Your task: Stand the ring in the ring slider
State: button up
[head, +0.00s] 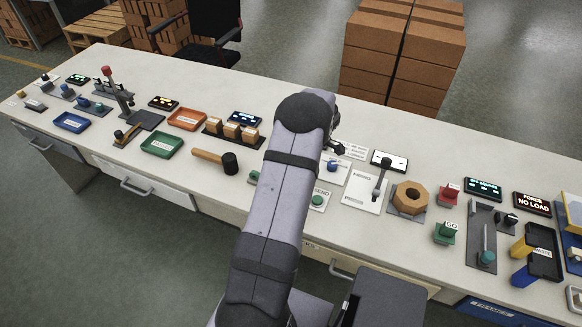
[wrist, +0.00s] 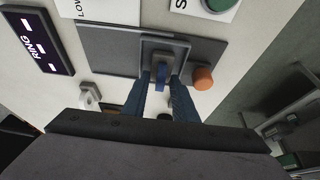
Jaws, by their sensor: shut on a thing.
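In the wrist view, my gripper (wrist: 161,80) has its two dark blue fingers closed in on a small piece with a blue strip (wrist: 160,77) showing between them. The strip may be the ring seen edge-on; I cannot make out a hole. It is at a grey block (wrist: 151,42) on a dark grey plate (wrist: 107,46), and I cannot tell how deep it sits. A display reading RING (wrist: 36,39) is to the left of the plate. In the head view my arm hides my gripper and this spot.
An orange knob (wrist: 203,78) is close to the right finger. A small light grey switch (wrist: 89,95) is left of the fingers. On the bench, a lever panel (head: 364,190) and a wooden octagonal piece with a hole (head: 409,197) stand right of my arm. A mallet (head: 216,160) lies left.

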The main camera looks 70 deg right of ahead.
jog(key=shift+f, duration=0.15)
jog(key=o, duration=1.1)
jog(key=shift+c, duration=0.2)
jog(key=shift+r, duration=0.3)
jog(key=shift+s+d+r, duration=0.1)
jog(key=shift+s+r, duration=0.05)
jog(key=shift+r, duration=0.15)
jog(key=b+v, duration=0.3)
jog(key=v, duration=0.8)
